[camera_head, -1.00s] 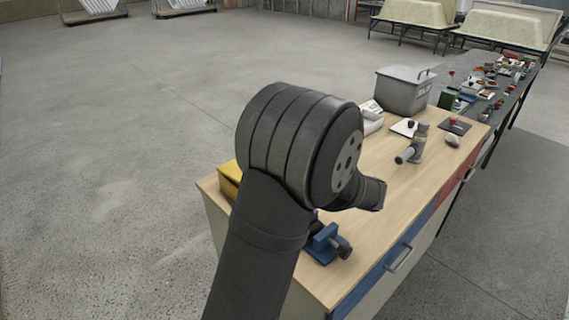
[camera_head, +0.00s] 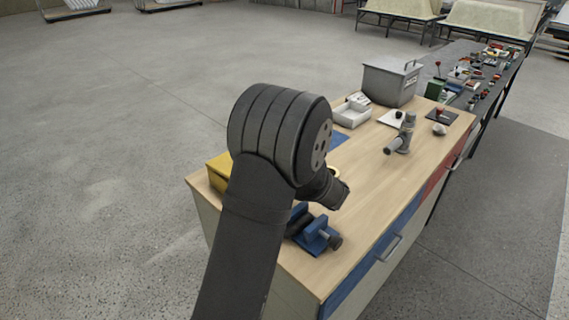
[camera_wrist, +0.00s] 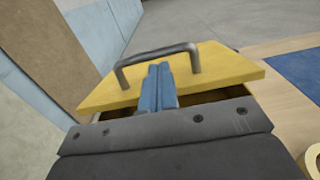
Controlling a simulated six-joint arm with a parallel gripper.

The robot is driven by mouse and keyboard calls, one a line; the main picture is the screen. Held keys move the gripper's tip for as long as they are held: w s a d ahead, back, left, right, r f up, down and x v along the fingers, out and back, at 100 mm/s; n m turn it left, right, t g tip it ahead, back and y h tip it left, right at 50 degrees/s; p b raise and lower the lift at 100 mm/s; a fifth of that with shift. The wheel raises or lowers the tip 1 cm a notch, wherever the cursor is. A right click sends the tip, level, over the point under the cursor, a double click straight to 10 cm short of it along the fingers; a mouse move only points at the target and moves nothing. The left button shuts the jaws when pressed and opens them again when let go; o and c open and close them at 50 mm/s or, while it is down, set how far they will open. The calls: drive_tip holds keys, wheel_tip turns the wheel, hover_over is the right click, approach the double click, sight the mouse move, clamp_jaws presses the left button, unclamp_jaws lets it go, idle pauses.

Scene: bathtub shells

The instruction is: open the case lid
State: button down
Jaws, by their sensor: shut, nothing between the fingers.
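The yellow case (camera_head: 217,178) sits at the far left corner of the wooden bench, partly hidden behind my arm in the head view. In the wrist view its yellow lid (camera_wrist: 225,72) carries a grey metal bow handle (camera_wrist: 152,55). A dark gap shows under the lid's near edge; the hinge is not visible. My gripper (camera_wrist: 159,68) shows two blue fingers pressed together, empty, with the tips between the handle's legs, close to its bar. I cannot tell whether they touch the handle or lid. My gripper is hidden in the head view.
A blue vise (camera_head: 318,236) stands near the bench's front corner, close to my arm. A blue mat (camera_wrist: 295,72) lies right of the case. A white tray (camera_head: 352,117), a grey box (camera_head: 389,84) and a grey fitting (camera_head: 402,140) stand farther back. The middle of the wooden top is clear.

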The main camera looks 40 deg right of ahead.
drive_tip(key=shift+w, duration=0.35)
drive_tip(key=shift+w+r+g, duration=0.2)
drive_tip(key=shift+r+g, duration=0.1)
drive_tip(key=shift+r, duration=0.35)
drive_tip(key=shift+w+r+g, duration=0.25)
drive_tip(key=shift+r+g, duration=0.15)
drive_tip(key=shift+r, duration=0.25)
drive_tip(key=w+r+g, duration=0.5)
drive_tip(key=w, duration=0.5)
drive_tip(key=w+r+g, duration=0.5)
drive_tip(key=w, duration=0.4)
drive_tip(key=shift+w+r, duration=0.15)
drive_tip(key=shift+w, duration=0.2)
drive_tip(key=shift+r, duration=0.1)
